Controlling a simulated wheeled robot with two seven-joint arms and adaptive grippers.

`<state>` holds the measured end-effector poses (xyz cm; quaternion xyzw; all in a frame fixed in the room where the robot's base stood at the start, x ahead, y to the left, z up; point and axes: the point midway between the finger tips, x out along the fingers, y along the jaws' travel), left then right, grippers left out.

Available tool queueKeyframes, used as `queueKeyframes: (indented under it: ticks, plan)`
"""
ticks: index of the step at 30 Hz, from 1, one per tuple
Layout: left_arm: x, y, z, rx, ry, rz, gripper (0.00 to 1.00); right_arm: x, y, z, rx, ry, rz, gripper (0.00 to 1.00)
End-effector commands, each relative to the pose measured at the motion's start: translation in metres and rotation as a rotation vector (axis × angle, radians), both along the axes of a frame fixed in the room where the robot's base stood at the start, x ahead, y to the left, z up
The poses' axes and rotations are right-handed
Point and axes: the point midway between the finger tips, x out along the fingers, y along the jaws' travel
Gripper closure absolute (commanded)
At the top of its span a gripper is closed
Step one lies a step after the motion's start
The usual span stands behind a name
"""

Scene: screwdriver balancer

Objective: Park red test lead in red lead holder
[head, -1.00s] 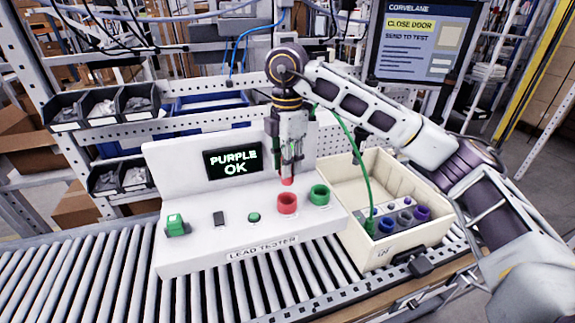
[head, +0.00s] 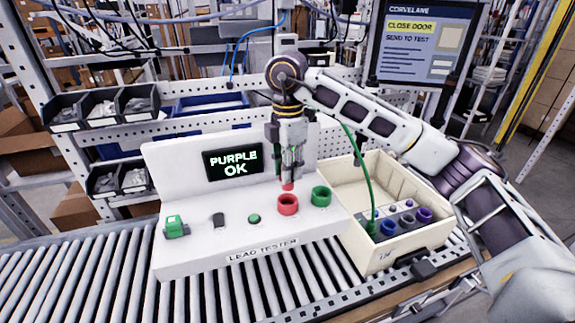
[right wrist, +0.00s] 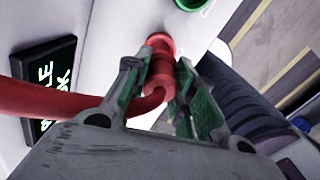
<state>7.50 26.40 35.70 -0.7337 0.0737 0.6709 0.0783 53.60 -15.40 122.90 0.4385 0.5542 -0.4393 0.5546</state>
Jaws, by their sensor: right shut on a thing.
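My right gripper (head: 290,178) points down, shut on the red test lead (head: 288,186), whose red tip shows at the holder's upper rim. The red lead holder (head: 288,205) is a red cup on the white lead tester. In the right wrist view, the green-padded fingers (right wrist: 158,95) hold the lead's red plug (right wrist: 160,72), and its thick cable loops off to the left. The red holder (right wrist: 161,40) shows just beyond the plug. I cannot tell how far the tip is inside it. My left gripper is not in view.
A green holder (head: 321,196) stands just right of the red one. The tester's screen (head: 233,162) reads "PURPLE OK". A cream bin (head: 372,252) with coloured sockets and a green cable stands at the right. A roller conveyor (head: 110,280) runs in front.

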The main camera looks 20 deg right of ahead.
Motion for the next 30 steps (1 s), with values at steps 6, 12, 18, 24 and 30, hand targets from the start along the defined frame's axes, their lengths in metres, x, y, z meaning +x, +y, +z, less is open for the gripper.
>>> queueKeyframes:
  ticks: [6, 12, 18, 24, 30]
  plan:
    - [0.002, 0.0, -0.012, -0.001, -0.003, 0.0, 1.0, 0.0, 0.0, -0.019, 0.0, 0.0, 0.0, 1.0]
    - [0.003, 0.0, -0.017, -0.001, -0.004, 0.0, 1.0, 0.0, 0.0, -0.027, 0.001, -0.001, 0.0, 1.0]
    - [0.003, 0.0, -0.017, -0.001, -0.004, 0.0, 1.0, 0.0, 0.0, -0.028, 0.001, -0.001, 0.0, 1.0]
    - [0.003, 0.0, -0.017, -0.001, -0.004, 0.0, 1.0, 0.0, 0.0, -0.028, 0.001, -0.001, 0.0, 1.0]
    - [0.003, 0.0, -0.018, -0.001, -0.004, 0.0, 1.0, 0.0, 0.0, -0.028, 0.001, -0.001, 0.0, 1.0]
